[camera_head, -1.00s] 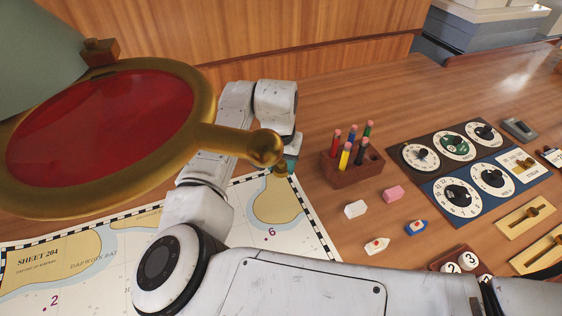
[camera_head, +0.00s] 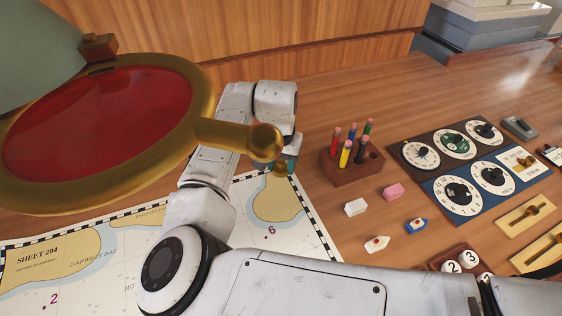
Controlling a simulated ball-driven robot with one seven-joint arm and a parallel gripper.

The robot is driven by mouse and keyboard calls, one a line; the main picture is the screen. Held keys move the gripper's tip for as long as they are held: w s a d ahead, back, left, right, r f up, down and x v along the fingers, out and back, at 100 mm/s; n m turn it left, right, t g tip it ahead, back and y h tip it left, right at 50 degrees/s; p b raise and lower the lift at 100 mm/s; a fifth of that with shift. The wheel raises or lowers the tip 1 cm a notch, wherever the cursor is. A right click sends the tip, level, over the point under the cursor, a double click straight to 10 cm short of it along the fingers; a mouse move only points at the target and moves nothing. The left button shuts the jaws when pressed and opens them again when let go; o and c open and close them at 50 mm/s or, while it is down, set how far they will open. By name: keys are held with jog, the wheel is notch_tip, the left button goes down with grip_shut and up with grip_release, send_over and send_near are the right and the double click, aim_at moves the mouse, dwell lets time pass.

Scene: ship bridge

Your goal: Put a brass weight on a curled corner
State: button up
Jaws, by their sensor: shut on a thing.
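The chart (camera_head: 120,278), marked Sheet 204, lies on the wooden desk with its upper right corner near my gripper (camera_head: 291,164). My gripper reaches down at that corner; only a bit of its teal fingertips shows. It is shut on a small brass piece (camera_head: 280,169), which looks like the brass weight. The brass knob of the red lens hides most of the weight and the fingers. I cannot tell whether the weight touches the chart, or whether the corner under it is curled.
A red lens in a brass frame (camera_head: 205,92) blocks the upper left of the view. A wooden pencil block (camera_head: 340,172), erasers (camera_head: 393,193) and small toy boats (camera_head: 416,226) stand right of the chart. Dial panels (camera_head: 430,180) lie farther right. Bare desk lies behind the pencils.

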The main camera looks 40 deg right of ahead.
jog(key=o, duration=1.3)
notch_tip(320, 180, up, 11)
jog(key=a+b, duration=0.1)
jog(key=shift+s+f, duration=0.15)
jog(key=shift+s, duration=0.15)
jog(key=shift+s+a+f, duration=0.1)
